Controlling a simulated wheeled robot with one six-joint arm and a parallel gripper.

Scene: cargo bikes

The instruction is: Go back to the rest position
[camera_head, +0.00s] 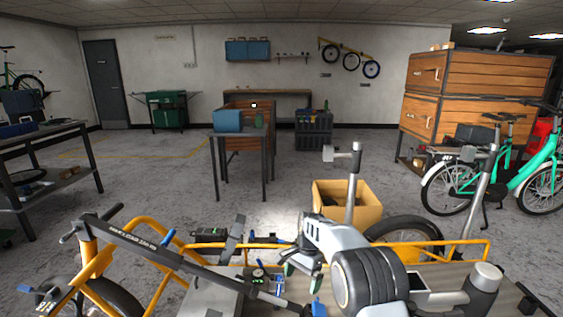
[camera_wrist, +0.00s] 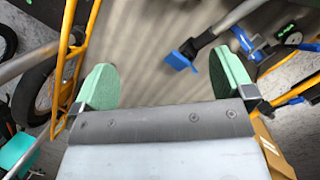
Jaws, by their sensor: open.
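My gripper (camera_wrist: 165,80) is open in the wrist view, with its two green finger pads wide apart and nothing between them. Below the pads lies a grey ribbed cargo bed. In the head view my gripper (camera_head: 297,270) hangs over the yellow-framed cargo bike, near the middle of its bed, partly hidden by my arm. The cargo bike's yellow frame (camera_head: 150,235) runs across the foreground. A blue clamp-like piece (camera_wrist: 178,61) on a dark bar lies beside the right finger in the wrist view, apart from it as far as I can tell.
A cardboard box (camera_head: 365,213) stands on the floor behind the bike. A green bicycle (camera_head: 540,160) and wooden cargo boxes (camera_head: 470,75) are at the right. A dark table (camera_head: 240,134) stands farther back, and a workbench (camera_head: 45,133) at the left. Floor between them is clear.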

